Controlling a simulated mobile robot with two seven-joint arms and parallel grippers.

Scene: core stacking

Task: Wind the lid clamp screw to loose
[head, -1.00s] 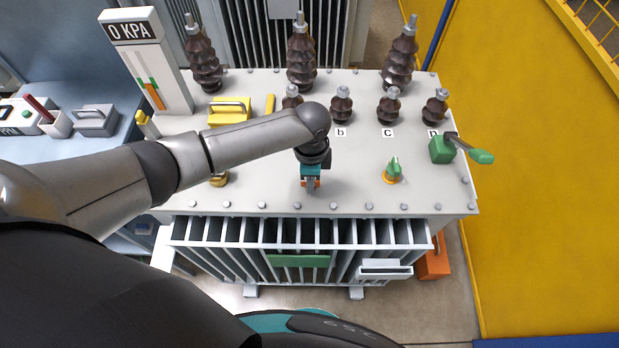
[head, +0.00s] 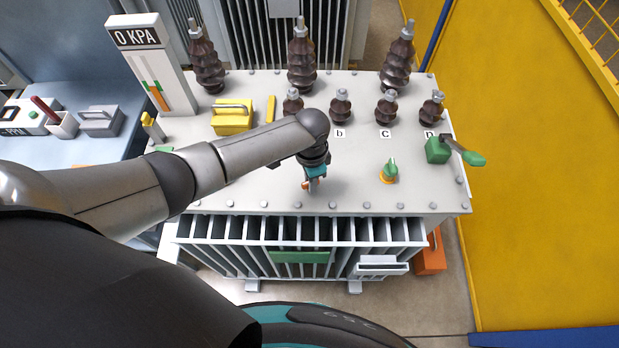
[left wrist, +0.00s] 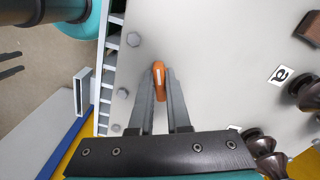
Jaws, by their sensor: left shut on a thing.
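My left gripper (head: 312,183) is low over the front middle of the pale transformer lid (head: 345,185), shut on a small orange handle. I take this handle (left wrist: 159,76) to be the lid clamp screw. In the left wrist view it sits between the two fingertips, with a white stripe along its top. Its shaft and thread are hidden. The fingers point down at the lid. In the left wrist view, two dark prongs at the left edge may be my right gripper (left wrist: 10,63); they are cut off and unclear.
A green lever box (head: 438,150) is at the right edge. Dark bushings (head: 340,106) line the back. A yellow block (head: 232,120) and a 0 KPA gauge (head: 150,75) are at left. The lid around the gripper is bare.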

